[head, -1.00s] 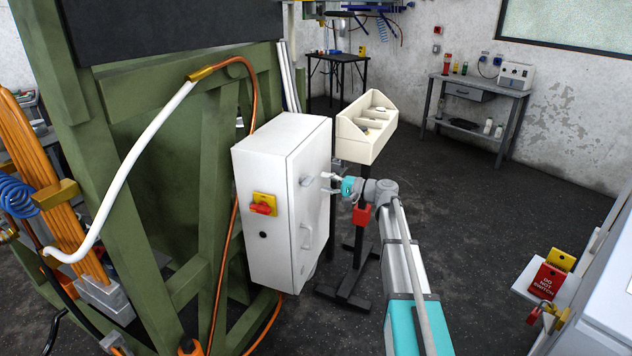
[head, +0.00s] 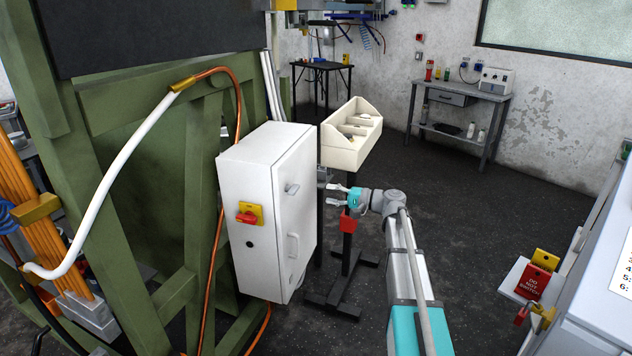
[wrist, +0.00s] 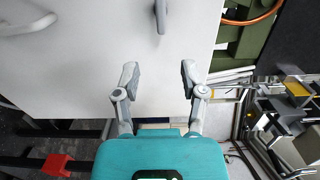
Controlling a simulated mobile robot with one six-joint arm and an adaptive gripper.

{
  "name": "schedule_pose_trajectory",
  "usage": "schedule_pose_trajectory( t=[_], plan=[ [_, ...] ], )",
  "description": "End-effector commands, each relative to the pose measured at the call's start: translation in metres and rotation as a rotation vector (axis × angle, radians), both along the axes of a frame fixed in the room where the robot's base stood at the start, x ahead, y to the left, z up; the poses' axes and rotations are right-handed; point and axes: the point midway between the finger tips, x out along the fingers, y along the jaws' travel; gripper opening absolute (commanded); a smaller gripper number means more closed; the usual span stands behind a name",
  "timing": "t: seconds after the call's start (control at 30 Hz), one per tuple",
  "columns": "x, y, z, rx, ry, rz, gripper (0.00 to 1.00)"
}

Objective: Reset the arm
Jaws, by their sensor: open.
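My gripper (head: 338,194) is open and empty in the head view, to the right of the white electrical cabinet (head: 262,210). The wrist view shows both fingers of my gripper (wrist: 158,80) spread apart, with the white cabinet door (wrist: 80,60) in front of them. A grey latch (wrist: 161,15) on the door lies beyond the fingertips, apart from them. In the head view the latch (head: 292,188) sits near the door's top, and a door handle (head: 293,245) is lower down. The arm reaches in from the bottom right.
A cream bin (head: 345,155) on a dark stand is behind my gripper. A green frame (head: 120,180) stands left of the cabinet. A workbench (head: 460,105) is at the back right. Floor between bench and arm is clear.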

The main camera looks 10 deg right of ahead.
Motion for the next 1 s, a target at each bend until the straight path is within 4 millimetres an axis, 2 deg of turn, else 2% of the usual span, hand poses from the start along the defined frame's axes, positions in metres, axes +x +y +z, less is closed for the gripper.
schedule_pose_trajectory(
  t=[0.17,0.37,0.5,0.67,0.8,1.0],
  plan=[
    [-0.011,0.014,-0.004,-0.054,0.018,0.021,0.54],
    [-0.042,0.048,-0.021,-0.218,0.069,0.08,0.54],
    [-0.074,0.073,-0.038,-0.381,0.118,0.137,0.54],
    [-0.113,0.093,-0.056,-0.577,0.173,0.202,0.54],
    [-0.149,0.102,-0.069,-0.75,0.219,0.255,0.54],
    [-0.199,0.104,-0.081,-0.998,0.281,0.324,0.54]
  ],
)
